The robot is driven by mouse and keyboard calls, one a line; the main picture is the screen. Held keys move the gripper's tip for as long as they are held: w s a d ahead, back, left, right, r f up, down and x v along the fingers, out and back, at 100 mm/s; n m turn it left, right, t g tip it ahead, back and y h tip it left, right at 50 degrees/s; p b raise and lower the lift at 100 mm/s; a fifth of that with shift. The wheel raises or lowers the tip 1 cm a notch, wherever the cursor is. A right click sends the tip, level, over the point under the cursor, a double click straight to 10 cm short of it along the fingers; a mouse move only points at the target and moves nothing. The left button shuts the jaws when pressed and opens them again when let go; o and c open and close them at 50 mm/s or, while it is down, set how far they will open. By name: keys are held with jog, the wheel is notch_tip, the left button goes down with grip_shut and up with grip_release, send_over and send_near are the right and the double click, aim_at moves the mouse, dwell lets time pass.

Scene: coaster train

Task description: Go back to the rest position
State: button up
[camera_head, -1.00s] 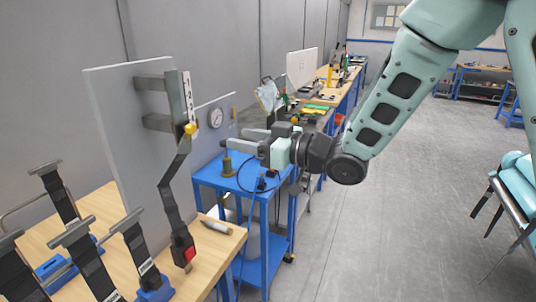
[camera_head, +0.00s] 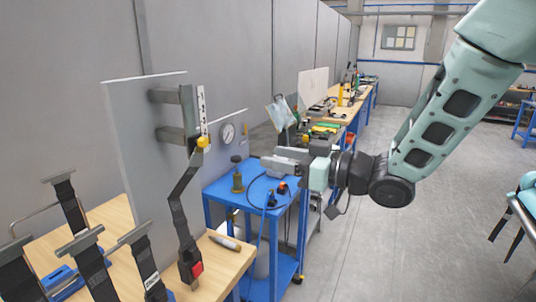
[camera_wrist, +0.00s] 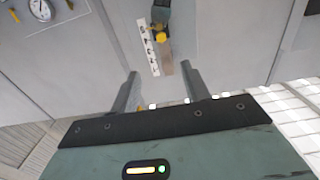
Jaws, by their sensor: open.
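My gripper (camera_head: 287,162) is in the middle of the head view, pointing left, above and in front of the blue cart. Its jaws are open with nothing between them. In the wrist view my two fingers (camera_wrist: 160,92) stand apart, facing a grey panel (camera_wrist: 225,40). The strip (camera_wrist: 148,48) and knob (camera_wrist: 159,34) also show in the wrist view, clear of the fingers.
Several strap stands (camera_head: 90,265) are at the left on a wooden table (camera_head: 215,282). A round gauge (camera_head: 228,133) is on a panel behind. Long benches run back; the floor (camera_head: 400,245) at right is clear.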

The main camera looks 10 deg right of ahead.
jog(key=s+a+f+m+g+h+b, duration=0.1)
jog(key=s+f+m+g+h+b, duration=0.15)
jog(key=s+f+h, duration=0.6)
jog(key=s+d+f+g+h, duration=0.1)
jog(key=s+f+g+h, duration=0.1)
jog(key=s, duration=0.7)
jog(key=s+d+f+g+h, duration=0.1)
jog(key=s+f+g+h, duration=0.2)
jog(key=s+g, duration=0.3)
jog(key=s+f, duration=0.1)
jog(key=s, duration=0.3)
jog(key=shift+f+b, duration=0.3)
